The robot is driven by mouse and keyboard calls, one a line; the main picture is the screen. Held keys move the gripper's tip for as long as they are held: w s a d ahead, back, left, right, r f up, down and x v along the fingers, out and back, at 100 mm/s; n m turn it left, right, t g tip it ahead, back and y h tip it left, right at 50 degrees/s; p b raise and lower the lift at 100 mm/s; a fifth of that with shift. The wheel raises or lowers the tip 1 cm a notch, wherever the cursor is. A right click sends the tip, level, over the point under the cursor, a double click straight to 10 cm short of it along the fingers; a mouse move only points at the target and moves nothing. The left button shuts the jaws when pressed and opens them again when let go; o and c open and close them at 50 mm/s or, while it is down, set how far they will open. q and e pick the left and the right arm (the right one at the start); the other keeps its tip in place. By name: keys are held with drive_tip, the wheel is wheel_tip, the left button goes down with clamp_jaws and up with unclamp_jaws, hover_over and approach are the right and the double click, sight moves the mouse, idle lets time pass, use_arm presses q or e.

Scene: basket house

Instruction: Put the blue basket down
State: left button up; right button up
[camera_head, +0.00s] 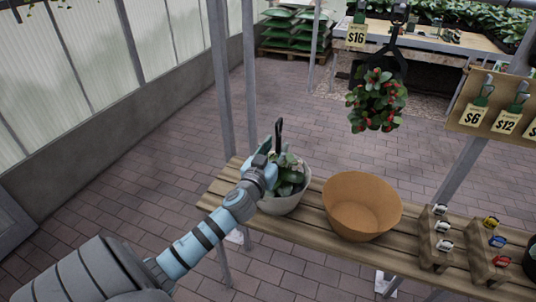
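My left gripper (270,158) reaches in from the left over a whitish pot (285,203) with a leafy green plant (290,176). The pot stands upright on the slatted wooden bench (305,230). A dark, upright finger part shows above the leaves; the gripper's wrist and the plant hide the rest of the fingers. I cannot tell whether it grips anything. No basket that is clearly blue shows. A wide, empty orange-brown bowl-shaped container (361,205) stands on the bench just right of the pot. My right gripper is not in view.
Wooden stepped stands (436,240) with small coloured items are on the bench's right part. A dark object (531,258) is cut off at the right edge. A red-flowered plant (377,103) hangs above. Metal posts (221,80) rise behind the bench. The brick floor (150,175) is open at left.

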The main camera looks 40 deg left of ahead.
use_arm(q)
drive_tip(key=v, duration=0.9)
drive_tip(key=s+d+f+g, duration=0.2)
drive_tip(key=s+f+g, duration=0.5)
drive_tip(key=s+f, duration=0.3)
drive_tip(key=s+d+f+m+g+h, duration=0.5)
drive_tip(key=s+d+f+g, duration=0.1)
drive_tip(key=s+d+f, duration=0.6)
wheel_tip(320, 180, down, 15)
drive_tip(key=s+a+g, duration=0.2)
drive_tip(key=s+f+p, duration=0.1)
drive_tip(key=s+f, duration=1.1)
drive_tip(key=s, duration=0.2)
drive_tip(key=shift+s+a+f+n+g, duration=0.3)
drive_tip(key=shift+s+f+n+g, duration=0.1)
